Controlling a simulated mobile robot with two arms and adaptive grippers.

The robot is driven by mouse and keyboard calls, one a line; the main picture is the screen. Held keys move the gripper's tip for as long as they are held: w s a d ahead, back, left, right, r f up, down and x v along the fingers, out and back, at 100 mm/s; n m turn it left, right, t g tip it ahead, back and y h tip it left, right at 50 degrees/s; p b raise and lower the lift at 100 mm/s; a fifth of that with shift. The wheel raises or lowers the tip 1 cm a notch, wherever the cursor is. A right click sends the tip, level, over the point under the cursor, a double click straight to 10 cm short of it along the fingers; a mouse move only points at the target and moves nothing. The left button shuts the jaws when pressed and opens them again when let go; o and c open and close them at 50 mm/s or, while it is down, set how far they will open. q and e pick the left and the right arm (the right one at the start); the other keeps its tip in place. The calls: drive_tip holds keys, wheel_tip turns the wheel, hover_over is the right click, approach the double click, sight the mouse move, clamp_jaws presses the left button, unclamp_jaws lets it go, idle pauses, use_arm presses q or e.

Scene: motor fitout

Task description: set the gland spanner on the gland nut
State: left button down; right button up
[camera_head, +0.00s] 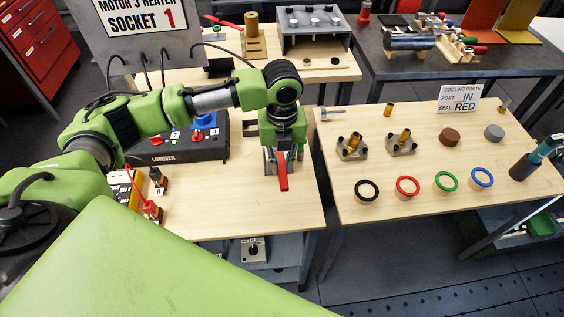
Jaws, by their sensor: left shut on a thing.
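My left gripper (282,157) points down over the near table's right part, just right of the black control box. It is shut on a red, flat, handle-like piece (283,173), which looks like the gland spanner and sticks out below the fingers. The fingers hide part of it, and I cannot tell whether it touches the table. I cannot pick out the gland nut for certain. A brass fitting on a block (254,42) stands at the back of the table. My right gripper is not in view.
The black box (180,146) with red and blue parts stands left of the gripper. The right table (335,212) holds coloured rings (407,186), metal flanges with brass pieces (352,147) and a sign (458,98). A gap separates the tables. Bare wood lies front of the gripper.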

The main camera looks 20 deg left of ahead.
sight(280, 164)
use_arm(q)
drive_tip(key=shift+r+p, duration=0.2)
drive_tip(key=shift+p, duration=0.55)
drive_tip(key=shift+w+a+f+b, duration=0.15)
drive_tip(key=shift+w+f+b, duration=0.15)
drive_tip(key=shift+f, duration=0.75)
drive_tip(key=shift+w+a+f+b, duration=0.1)
drive_tip(key=shift+w+f+b, duration=0.15)
drive_tip(key=shift+f, duration=0.85)
drive_tip(key=shift+w+a+f+b, duration=0.2)
drive_tip(key=shift+f+b, duration=0.15)
drive_tip(key=shift+f, duration=0.7)
drive_tip(key=shift+r+p, duration=0.1)
drive_tip(key=shift+p, duration=0.35)
drive_tip(key=shift+p, duration=0.4)
drive_tip(key=shift+w+a+b, duration=0.2)
drive_tip(key=shift+w+a, duration=0.15)
drive_tip(key=shift+w, duration=0.25)
drive_tip(key=shift+w+a+b, duration=0.15)
drive_tip(key=shift+w+a, duration=0.2)
drive_tip(key=shift+w, duration=0.25)
